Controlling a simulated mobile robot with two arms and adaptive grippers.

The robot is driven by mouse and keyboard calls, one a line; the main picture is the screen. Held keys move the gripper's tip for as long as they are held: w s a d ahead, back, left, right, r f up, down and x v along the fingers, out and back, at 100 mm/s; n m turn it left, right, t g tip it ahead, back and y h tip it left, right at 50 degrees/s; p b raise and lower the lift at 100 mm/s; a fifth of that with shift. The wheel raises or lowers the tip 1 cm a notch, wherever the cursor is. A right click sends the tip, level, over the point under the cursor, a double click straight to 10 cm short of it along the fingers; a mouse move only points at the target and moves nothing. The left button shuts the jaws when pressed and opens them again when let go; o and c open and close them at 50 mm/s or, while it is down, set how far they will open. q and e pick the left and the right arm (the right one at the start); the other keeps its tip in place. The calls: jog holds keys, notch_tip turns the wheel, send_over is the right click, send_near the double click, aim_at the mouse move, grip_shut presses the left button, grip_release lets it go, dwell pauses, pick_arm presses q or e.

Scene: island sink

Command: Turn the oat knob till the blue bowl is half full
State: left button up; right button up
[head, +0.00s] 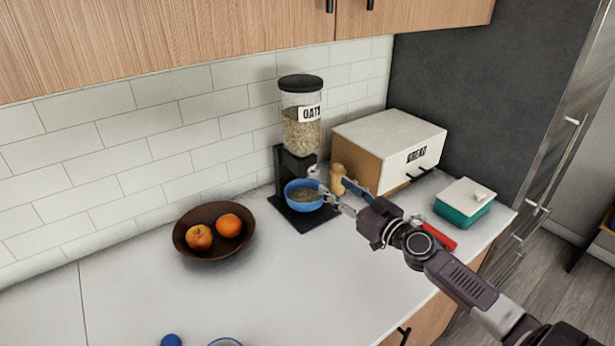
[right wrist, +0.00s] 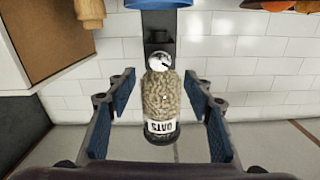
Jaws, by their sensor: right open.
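The oat dispenser (head: 301,130) is a clear canister with a black lid on a black stand, partly filled with oats. Its silvery knob (right wrist: 159,62) faces me above the bowl; it is small in the head view (head: 313,171). The blue bowl (head: 291,200) stands on the dispenser's base with oats inside; their exact level is hard to tell. Only the bowl's edge shows in the right wrist view (right wrist: 158,4). My right gripper (head: 335,191) is open and empty, in front of the dispenser, with the knob between its fingers' lines in the upside-down wrist view.
A brown bowl (head: 188,246) with fruit stands left of the dispenser. A bread box (head: 390,128), a wooden shaker (head: 338,178) and a teal butter dish (head: 463,212) stand right. A red object (head: 440,237) lies by my right arm. The front-left counter is mostly clear.

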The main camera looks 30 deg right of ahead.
aim_at(316, 171)
jog(key=w, duration=0.3)
jog(key=w+p, duration=0.1)
jog(key=w, duration=0.2)
jog(key=shift+a, duration=0.2)
jog(key=shift+w+a+p, duration=0.1)
jog(key=shift+w+p, duration=0.25)
jog(key=shift+w, duration=0.45)
jog(key=shift+c, duration=0.3)
jog(key=c, duration=1.1)
jog(key=shift+m, duration=0.4)
jog(key=m, duration=0.5)
jog(key=shift+m, duration=0.3)
jog(key=m, duration=0.5)
jog(key=shift+b, duration=0.35)
jog(key=shift+m, duration=0.3)
